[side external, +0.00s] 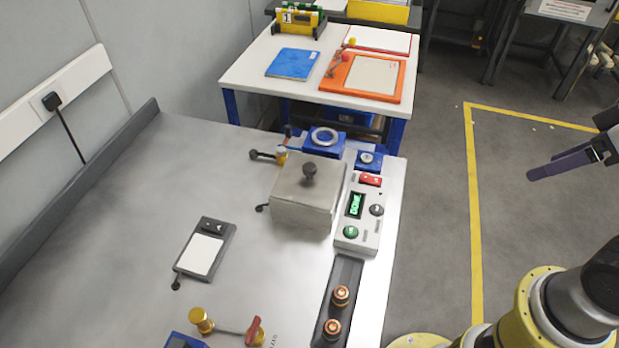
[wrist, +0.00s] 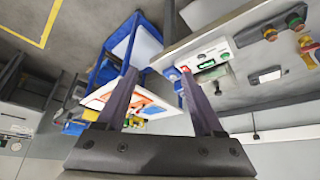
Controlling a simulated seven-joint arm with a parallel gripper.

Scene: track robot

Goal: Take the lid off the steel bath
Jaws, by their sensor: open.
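The steel bath (side external: 305,214) is a square metal box on the steel bench, with its lid (side external: 312,186) on top. The lid has a dark round knob (side external: 310,171) at its middle. In the side external view my gripper (side external: 564,165) is at the far right edge, over the floor and well away from the bath; only part of it shows. In the wrist view my gripper (wrist: 168,100) has its two dark fingers spread apart with nothing between them. The bath looks small and hard to make out there.
A control box (side external: 359,213) with a green display stands right of the bath. Blue fittings (side external: 323,142) are behind it, and small levers are at its left. A pad (side external: 204,251) lies front left. The bench (side external: 120,225) is bare at left.

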